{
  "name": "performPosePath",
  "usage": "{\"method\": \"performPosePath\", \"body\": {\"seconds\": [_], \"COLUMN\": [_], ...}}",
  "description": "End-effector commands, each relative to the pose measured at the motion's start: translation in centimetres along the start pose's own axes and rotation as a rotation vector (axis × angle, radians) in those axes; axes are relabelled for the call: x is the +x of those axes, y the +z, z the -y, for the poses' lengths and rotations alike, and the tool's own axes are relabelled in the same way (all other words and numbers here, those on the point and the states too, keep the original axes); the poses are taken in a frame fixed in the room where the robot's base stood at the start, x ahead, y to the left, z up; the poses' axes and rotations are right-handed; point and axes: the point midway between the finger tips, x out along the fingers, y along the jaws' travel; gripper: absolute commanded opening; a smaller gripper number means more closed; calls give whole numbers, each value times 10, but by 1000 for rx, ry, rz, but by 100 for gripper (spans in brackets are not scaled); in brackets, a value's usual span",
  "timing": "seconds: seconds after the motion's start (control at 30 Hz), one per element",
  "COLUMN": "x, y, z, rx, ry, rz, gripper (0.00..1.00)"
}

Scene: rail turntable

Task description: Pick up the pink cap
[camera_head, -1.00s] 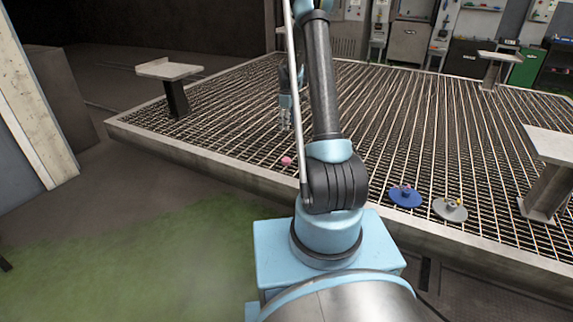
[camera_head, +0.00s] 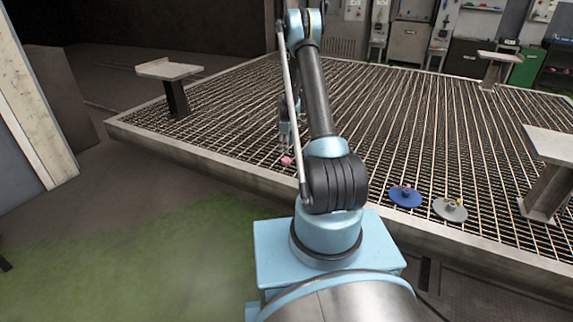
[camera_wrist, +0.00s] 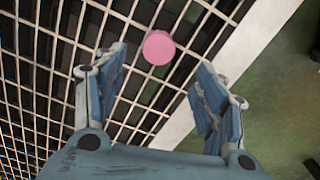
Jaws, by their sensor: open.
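The pink cap (camera_head: 287,161) lies on the metal grating near its front edge in the head view. In the wrist view the pink cap (camera_wrist: 158,47) shows as a round pink disc, ahead of the fingertips and roughly midway between them. My gripper (camera_wrist: 160,70) is open and empty, with its two blue fingers spread apart. In the head view my gripper (camera_head: 284,147) points down just above the cap, partly hidden behind my arm. The exact height between fingers and cap is hard to tell.
A blue plate (camera_head: 405,196) and a grey plate (camera_head: 450,209) with small items on them sit on the grating to the right. Pedestals stand at the left (camera_head: 169,70) and right (camera_head: 555,142). A pale rim (camera_head: 180,150) borders the grating; green floor lies beyond.

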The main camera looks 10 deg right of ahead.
Motion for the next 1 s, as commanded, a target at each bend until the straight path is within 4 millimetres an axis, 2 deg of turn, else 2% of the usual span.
{"method": "performPosePath", "body": {"seconds": [0.13,0.47,0.8,1.0], "x": [20,36,75,83], "y": [0,0,1,1], "z": [0,0,-2,-1], "rx": [0,0,1,0], "ry": [0,0,0,0], "rz": [0,0,0,0], "gripper": [65,65,65,65]}}
